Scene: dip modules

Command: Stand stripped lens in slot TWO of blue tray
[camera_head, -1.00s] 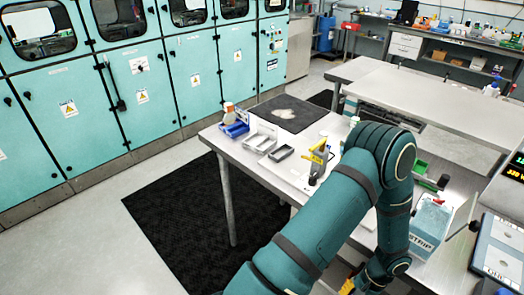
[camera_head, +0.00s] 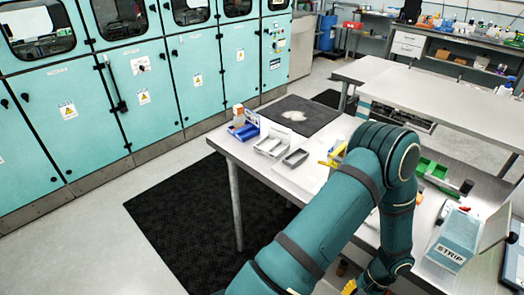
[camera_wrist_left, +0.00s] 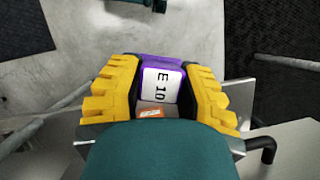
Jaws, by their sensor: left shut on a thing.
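My left gripper (camera_wrist_left: 160,95) has yellow jaws, shut on a purple block (camera_wrist_left: 158,62) with a white label reading E 10 in the left wrist view. A small orange patch shows below the label. I cannot make out a lens on it. In the head view only a yellow bit of this gripper (camera_head: 349,287) shows at the bottom edge; the block is not seen there. The blue tray (camera_head: 243,131) sits at the far left of the table, well away from the gripper. Its slots are too small to read. My right gripper is not in view.
A white tray (camera_head: 268,149) and a grey tray (camera_head: 295,158) stand right of the blue one. A yellow stand (camera_head: 334,154) is partly behind my arm. A box marked STRIP (camera_head: 453,240) and a green tray (camera_head: 432,168) are at right. A dark mat (camera_head: 297,115) lies behind the trays.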

